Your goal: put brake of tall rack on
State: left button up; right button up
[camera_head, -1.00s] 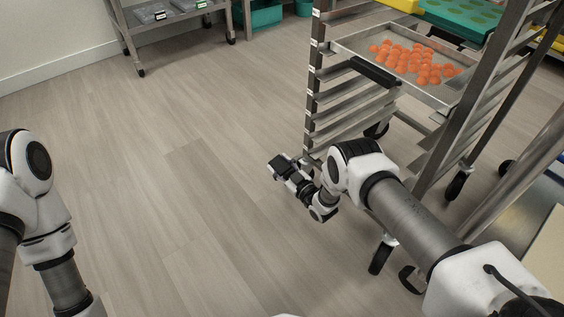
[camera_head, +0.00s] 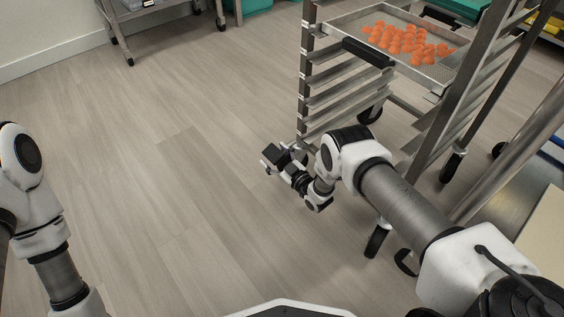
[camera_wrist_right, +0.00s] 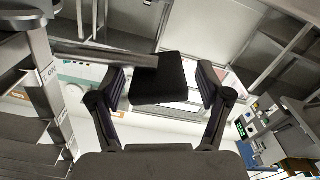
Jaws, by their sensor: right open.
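The tall rack (camera_head: 303,85) stands at the right, a steel frame with several tray rails and black casters. Its near caster (camera_head: 377,241) shows below my right arm; other casters show farther back. I cannot make out a brake lever or its position. A black grip (camera_head: 368,52) crosses the rack's front near the tray. My right gripper (camera_head: 272,160) is open, low beside the rack's left post. In the right wrist view, a black block (camera_wrist_right: 159,80) on a metal bar appears between the open fingers; contact cannot be told. My left gripper is out of view.
A tray (camera_head: 340,24) of orange gummies sits high in the rack. A steel table (camera_head: 127,12) on casters stands at the back left. A metal post and counter (camera_head: 510,195) are close at the right. The floor (camera_head: 150,170) at left and middle is clear.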

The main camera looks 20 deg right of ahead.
jog(key=v, duration=1.1)
jog(key=shift+s, duration=0.2)
